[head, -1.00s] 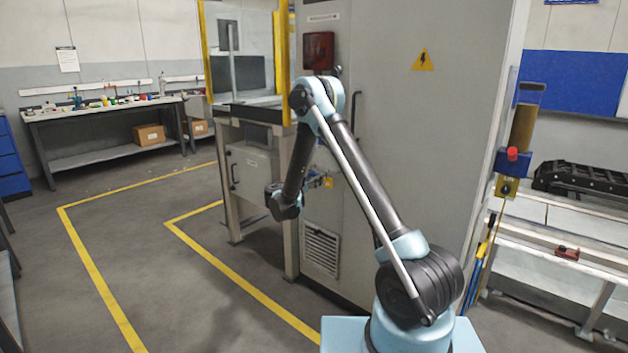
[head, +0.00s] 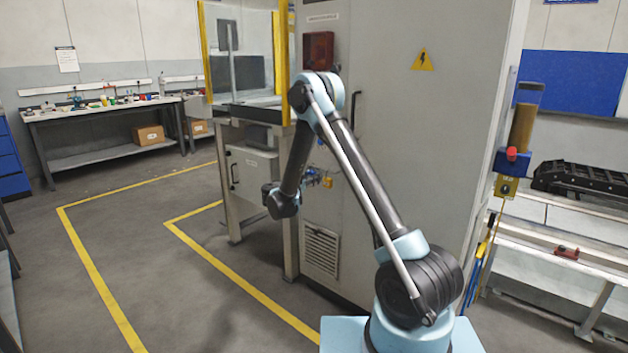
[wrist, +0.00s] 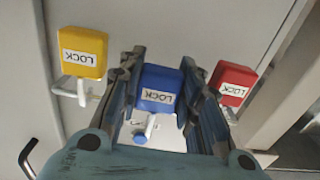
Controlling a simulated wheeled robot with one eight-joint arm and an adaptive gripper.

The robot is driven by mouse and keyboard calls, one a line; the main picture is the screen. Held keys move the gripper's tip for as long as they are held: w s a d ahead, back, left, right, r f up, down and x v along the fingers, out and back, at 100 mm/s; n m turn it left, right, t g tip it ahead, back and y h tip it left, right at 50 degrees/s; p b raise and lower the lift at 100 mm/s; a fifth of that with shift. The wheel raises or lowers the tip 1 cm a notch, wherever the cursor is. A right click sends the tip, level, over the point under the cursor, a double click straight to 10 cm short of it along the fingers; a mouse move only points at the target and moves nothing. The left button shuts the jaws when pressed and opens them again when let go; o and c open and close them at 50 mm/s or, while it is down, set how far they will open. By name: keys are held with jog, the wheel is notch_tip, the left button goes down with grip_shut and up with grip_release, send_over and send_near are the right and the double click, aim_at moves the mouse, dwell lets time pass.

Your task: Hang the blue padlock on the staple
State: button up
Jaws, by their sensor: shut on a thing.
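The blue padlock (wrist: 159,88), with a white LOCK label upside down, is between the two fingers of my gripper (wrist: 160,95) in the wrist view. My gripper is shut on it. Below its body a white piece and a round blue end (wrist: 140,138) show; I cannot tell which part is shackle and which is staple. In the head view my gripper (head: 308,180) is small, near the grey cabinet's side, and partly hidden by my wrist. Whether the shackle touches the staple cannot be seen.
A yellow padlock (wrist: 83,52) hangs by a metal bar left of my gripper, and a red padlock (wrist: 231,84) is close on its right. The grey cabinet (head: 430,150) stands right behind. Open floor (head: 130,250) lies to the left.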

jog(key=v, duration=1.2)
dwell(0.8)
jog(key=shift+w+r, duration=0.1)
